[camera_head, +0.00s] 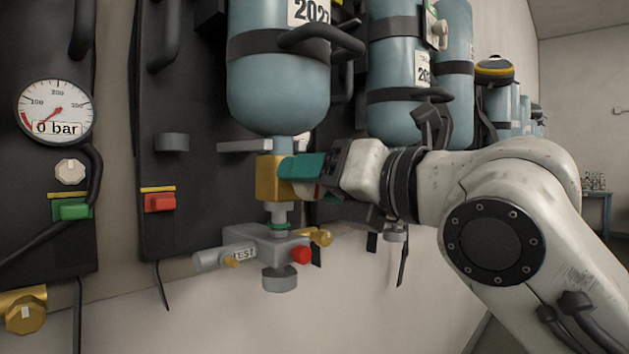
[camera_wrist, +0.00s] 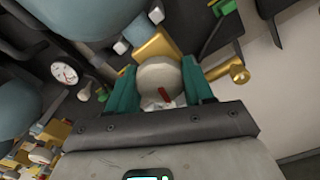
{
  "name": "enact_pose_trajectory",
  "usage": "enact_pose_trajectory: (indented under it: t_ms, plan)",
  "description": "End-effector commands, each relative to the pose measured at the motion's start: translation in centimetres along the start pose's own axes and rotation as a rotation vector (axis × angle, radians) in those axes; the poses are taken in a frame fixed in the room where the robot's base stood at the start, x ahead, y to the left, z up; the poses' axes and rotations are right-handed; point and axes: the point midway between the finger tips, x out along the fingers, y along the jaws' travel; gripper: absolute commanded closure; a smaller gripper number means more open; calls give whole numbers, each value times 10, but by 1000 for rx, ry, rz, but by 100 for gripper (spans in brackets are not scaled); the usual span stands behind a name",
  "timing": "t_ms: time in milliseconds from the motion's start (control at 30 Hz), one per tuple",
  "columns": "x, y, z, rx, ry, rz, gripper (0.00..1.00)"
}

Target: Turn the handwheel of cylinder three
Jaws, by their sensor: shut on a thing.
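A blue cylinder (camera_head: 278,85) hangs upside down in a black strap in the head view. A brass valve block (camera_head: 268,178) sits under its neck. My gripper (camera_head: 300,168) reaches it from the right, its teal fingers at the block's right side. In the wrist view, the gripper (camera_wrist: 160,88) has its two teal fingers on either side of a round pale handwheel (camera_wrist: 160,80) with a red mark, shut on it. The brass block (camera_wrist: 155,45) shows behind the handwheel. In the head view the fingers hide most of the handwheel. I cannot read a number three on the cylinder.
A grey test fitting (camera_head: 265,245) with a red knob (camera_head: 301,255) and brass parts stands below the valve. A gauge (camera_head: 56,112) reading 0 bar is at the left. More blue cylinders (camera_head: 398,75) hang behind my arm.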

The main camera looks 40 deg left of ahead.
Motion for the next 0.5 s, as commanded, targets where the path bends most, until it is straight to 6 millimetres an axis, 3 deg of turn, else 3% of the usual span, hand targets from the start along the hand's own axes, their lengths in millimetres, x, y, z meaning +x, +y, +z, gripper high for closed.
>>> enact_pose_trajectory:
  t_ms: [500]
  plan:
    - [0,-2,0,-220,1,-7,79]
